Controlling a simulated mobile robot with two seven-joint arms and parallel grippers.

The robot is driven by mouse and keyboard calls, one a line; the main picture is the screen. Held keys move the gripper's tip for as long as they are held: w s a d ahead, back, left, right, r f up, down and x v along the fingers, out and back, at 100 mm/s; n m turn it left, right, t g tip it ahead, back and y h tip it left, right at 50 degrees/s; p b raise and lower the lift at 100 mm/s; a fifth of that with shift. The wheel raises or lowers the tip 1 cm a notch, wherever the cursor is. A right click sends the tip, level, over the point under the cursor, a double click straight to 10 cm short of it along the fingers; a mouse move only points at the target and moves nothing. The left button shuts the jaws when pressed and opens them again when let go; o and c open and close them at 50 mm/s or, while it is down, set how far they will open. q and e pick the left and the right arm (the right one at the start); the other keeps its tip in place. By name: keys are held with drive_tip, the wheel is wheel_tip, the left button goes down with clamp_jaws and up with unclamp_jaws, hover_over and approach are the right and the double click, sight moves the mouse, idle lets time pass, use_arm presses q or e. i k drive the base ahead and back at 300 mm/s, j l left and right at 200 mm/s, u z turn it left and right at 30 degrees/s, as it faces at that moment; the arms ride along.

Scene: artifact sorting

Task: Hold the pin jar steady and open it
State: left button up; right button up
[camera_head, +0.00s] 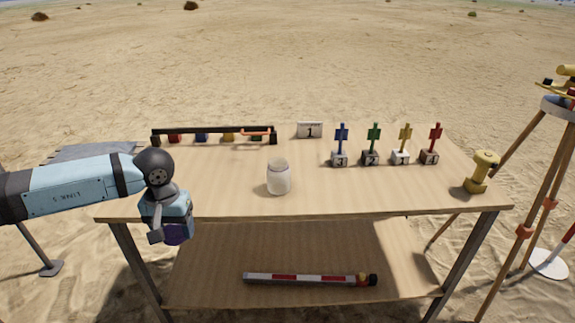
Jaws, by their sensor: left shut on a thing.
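The pin jar (279,180), a pale, whitish vessel with a narrower neck, stands upright on the wooden table left of its middle. Its neck looks sand-coloured, and I can make out no distinct lid on it. My left gripper (172,238) hangs at the table's front left corner, left of the jar and apart from it. It is shut on a dark purple thing, mostly hidden by the gripper; I cannot tell whether it is a lid. My right gripper is not in view. Nothing touches the jar except the table.
Blue, green, yellow and red markers on numbered blocks (370,158) stand right of the jar. A black-barred rack (215,131) and number card (310,130) stand behind. A yellow instrument (481,172) is at the right end. A striped pole (305,279) lies on the lower shelf.

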sight(278, 171)
drive_tip(key=i+j+z, duration=1.05)
drive_tip(key=j, duration=0.3)
